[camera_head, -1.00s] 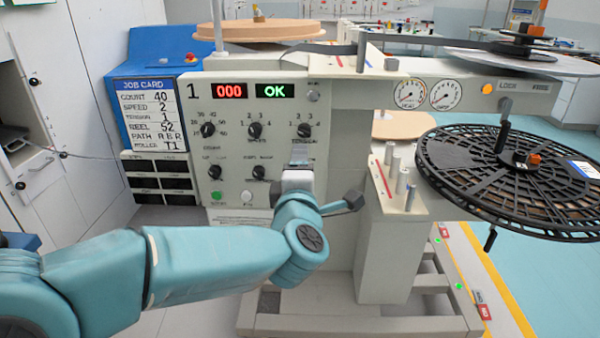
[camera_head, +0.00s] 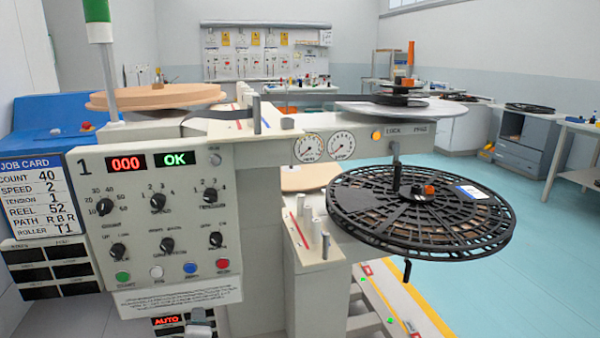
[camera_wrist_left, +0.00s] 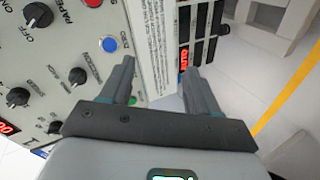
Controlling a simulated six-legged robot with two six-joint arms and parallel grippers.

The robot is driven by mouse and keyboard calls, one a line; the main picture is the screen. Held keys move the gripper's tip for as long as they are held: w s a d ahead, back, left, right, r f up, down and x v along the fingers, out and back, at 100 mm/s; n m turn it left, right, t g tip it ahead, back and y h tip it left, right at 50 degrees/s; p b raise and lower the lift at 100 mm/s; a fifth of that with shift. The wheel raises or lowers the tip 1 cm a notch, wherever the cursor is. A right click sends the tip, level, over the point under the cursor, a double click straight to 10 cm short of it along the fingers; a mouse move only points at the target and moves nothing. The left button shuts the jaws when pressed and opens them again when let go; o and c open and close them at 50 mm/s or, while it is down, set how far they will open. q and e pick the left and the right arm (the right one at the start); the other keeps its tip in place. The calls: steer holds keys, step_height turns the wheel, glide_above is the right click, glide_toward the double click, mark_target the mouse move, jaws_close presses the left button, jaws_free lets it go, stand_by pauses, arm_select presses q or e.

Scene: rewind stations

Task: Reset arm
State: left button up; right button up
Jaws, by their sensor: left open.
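My left gripper (camera_wrist_left: 158,70) shows in the left wrist view, with its two grey fingers apart and nothing between them. It is in front of the white instruction label (camera_wrist_left: 152,42) and beside the machine's control panel (camera_wrist_left: 62,60). The control panel (camera_head: 140,195) in the head view reads 000 and OK, above dials and a row of buttons. A small grey shape (camera_head: 200,322) is at the bottom edge; I cannot tell whether it is mine. A red AUTO display (camera_head: 168,321) sits low beside it. My right gripper is in neither view.
A black slotted reel (camera_head: 420,215) stands out to the right of the machine. A blue job card (camera_head: 35,198) is at the left. Benches and a tool board (camera_head: 262,52) stand behind. The blue floor (camera_head: 535,225) at the right is clear.

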arm_select(q)
steer(key=s+d+f+m+g+h, duration=0.3)
steer(key=s+f+m+g, duration=0.15)
steer(key=s+f, duration=0.65)
steer(key=s+d+f+m+g+h, duration=0.3)
steer(key=s+f+m, duration=0.35)
steer(key=f, duration=0.85)
steer(key=s+d+m+g+h+p, duration=0.1)
steer(key=s+d+m+g, duration=0.15)
steer(key=s, duration=0.45)
steer(key=s+d+m+g+h+p, duration=0.1)
steer(key=s+d+m+g+h, duration=0.15)
steer(key=s, duration=0.35)
step_height(320, 180, up, 20)
steer(key=p, duration=2)
steer(key=shift+d+r+m+y, duration=0.2)
steer(key=shift+r+m+y, duration=0.05)
steer(key=shift+m+y, duration=0.1)
